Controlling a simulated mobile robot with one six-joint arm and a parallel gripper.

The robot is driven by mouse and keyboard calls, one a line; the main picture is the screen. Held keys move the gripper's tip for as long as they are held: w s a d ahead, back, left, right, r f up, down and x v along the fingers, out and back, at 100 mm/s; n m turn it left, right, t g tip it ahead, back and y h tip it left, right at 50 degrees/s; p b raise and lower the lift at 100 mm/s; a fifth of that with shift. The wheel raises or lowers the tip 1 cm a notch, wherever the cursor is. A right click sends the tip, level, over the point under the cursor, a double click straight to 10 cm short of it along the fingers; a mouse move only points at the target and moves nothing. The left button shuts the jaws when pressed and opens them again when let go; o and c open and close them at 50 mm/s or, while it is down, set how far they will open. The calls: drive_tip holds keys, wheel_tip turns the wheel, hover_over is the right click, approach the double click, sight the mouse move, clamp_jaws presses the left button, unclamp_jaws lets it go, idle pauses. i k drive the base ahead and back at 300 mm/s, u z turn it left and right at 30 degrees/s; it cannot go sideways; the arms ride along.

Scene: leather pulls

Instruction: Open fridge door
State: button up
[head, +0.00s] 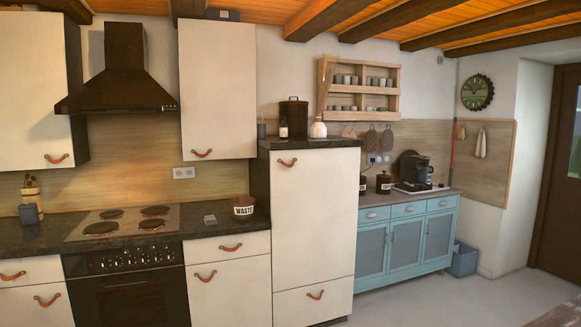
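A tall white cabinet unit with a dark top, which looks like the fridge (315,220), stands in the middle of the head view. Its large upper door is shut flush. A brown leather pull (287,162) sits near the door's top left corner. Below the door is a shorter white front (300,310) with its own leather pull (315,295), also shut. No label marks the unit as a fridge. My gripper is not in view.
Left of it, a counter (210,227) holds a stove (125,222) and a pot marked WASTE (243,207). A blue cabinet (407,240) with a coffee maker (416,172) stands to the right. The floor (450,300) at the front right is clear.

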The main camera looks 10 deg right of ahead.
sight(315, 191)
drive_tip(key=u, duration=0.05)
drive_tip(key=i, duration=2.5)
drive_tip(key=u, duration=1.3)
drive_tip(key=k, duration=0.25)
drive_tip(key=u, duration=0.3)
